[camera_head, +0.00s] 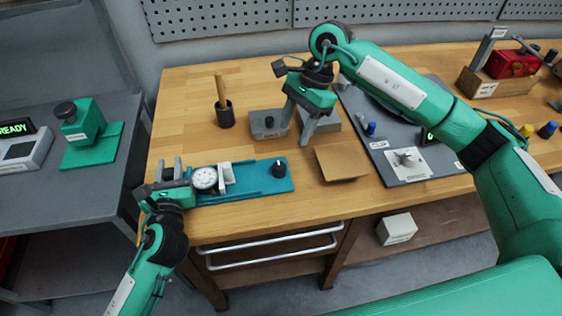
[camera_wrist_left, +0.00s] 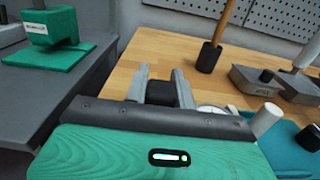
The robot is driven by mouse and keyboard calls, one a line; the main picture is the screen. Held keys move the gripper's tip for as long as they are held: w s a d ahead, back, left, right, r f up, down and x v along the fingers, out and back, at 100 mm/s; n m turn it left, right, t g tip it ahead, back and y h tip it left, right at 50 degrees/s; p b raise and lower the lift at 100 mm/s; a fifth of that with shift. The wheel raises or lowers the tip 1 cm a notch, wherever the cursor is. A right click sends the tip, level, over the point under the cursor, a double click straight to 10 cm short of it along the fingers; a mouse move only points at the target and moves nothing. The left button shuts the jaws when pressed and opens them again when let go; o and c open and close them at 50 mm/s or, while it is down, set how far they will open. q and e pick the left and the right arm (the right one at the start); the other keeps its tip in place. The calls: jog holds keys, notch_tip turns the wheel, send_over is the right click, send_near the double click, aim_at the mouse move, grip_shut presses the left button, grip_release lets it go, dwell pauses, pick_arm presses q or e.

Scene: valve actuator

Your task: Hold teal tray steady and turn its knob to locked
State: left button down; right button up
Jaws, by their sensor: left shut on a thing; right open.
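The teal tray (camera_head: 255,186) lies flat near the front edge of the wooden bench. It carries a round white dial (camera_head: 204,178), a white block (camera_head: 226,174) and, at its right end, a black knob (camera_head: 279,169). The knob's marking is too small to read; it also shows in the left wrist view (camera_wrist_left: 309,137). My left gripper (camera_head: 168,172) is at the tray's left end, shut on a black block (camera_wrist_left: 160,92) between its fingers. My right gripper (camera_head: 299,122) is open and empty, behind and above the knob, near a grey block (camera_head: 268,123).
A black cup with a wooden handle (camera_head: 224,112) stands behind the tray. A brown board (camera_head: 341,163) lies right of the knob. A grey panel (camera_head: 405,172) with a lever is further right. Bare bench lies between cup and tray.

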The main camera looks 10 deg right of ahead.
aim_at(280, 165)
jog(key=x, duration=1.1)
jog(key=shift+w, duration=0.1)
jog(key=shift+c, duration=0.2)
jog(key=c, duration=0.9)
